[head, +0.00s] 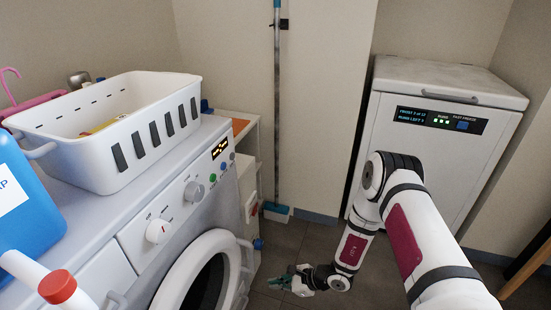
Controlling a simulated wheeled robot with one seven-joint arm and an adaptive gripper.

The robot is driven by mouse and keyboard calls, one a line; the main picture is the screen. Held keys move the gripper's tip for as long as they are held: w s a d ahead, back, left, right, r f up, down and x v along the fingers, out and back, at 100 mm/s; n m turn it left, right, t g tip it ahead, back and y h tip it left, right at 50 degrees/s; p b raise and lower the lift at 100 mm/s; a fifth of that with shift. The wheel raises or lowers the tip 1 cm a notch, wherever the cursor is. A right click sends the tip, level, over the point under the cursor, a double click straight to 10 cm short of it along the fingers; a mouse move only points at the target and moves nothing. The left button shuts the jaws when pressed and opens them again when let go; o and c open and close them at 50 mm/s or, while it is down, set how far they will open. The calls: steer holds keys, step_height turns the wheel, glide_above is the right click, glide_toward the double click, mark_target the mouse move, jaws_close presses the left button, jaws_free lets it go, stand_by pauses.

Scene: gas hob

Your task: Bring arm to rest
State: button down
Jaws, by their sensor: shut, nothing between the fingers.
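My arm reaches in from the lower right of the head view, bends at a raised elbow, and drops down toward the floor. My gripper (291,281) is at the arm's lower end, low over the dark tiled floor (376,275). It is shut and empty. It sits to the right of the washing machine (152,244), apart from its round door, and in front of the white freezer.
A white basket (118,168) and a blue bottle (22,205) stand on the washing machine. A white chest freezer (415,155) stands behind my arm. A broom (277,110) leans at the back wall. A wooden leg (527,266) shows at the right edge. Floor around my gripper is clear.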

step_height(320, 180, up, 23)
steer(key=w+a+n+g+y, duration=0.2)
steer(key=n, duration=0.5)
steer(key=s+d+r+n+g+h, duration=0.1)
steer(key=s+r+n, duration=0.25)
steer(key=r, duration=0.55)
steer(key=s+d+r+n+g+h, duration=0.15)
steer(key=s+r, duration=0.25)
steer(key=r, duration=0.4)
steer(key=s+d+r+n+h, duration=0.25)
steer(key=s+r, duration=0.25)
steer(key=s, duration=0.3)
steer(key=s+d+r+n+h, duration=0.1)
steer(key=s+d+r+n, duration=0.2)
steer(key=s+r, duration=0.35)
steer(key=s+d+n+t+h, duration=0.2)
steer(key=s+d+h, duration=0.4)
steer(key=s+d, duration=0.8)
step_height(320, 180, up, 31)
steer(key=s+a+t+p, duration=0.1)
steer(key=t+p, duration=0.2)
steer(key=p, duration=2.5)
steer(key=shift+s+p, duration=0.25)
steer(key=shift+p, duration=0.15)
steer(key=c, duration=2.4)
jaws_free()
steer(key=shift+a+t, duration=0.1)
steer(key=shift+t, duration=0.15)
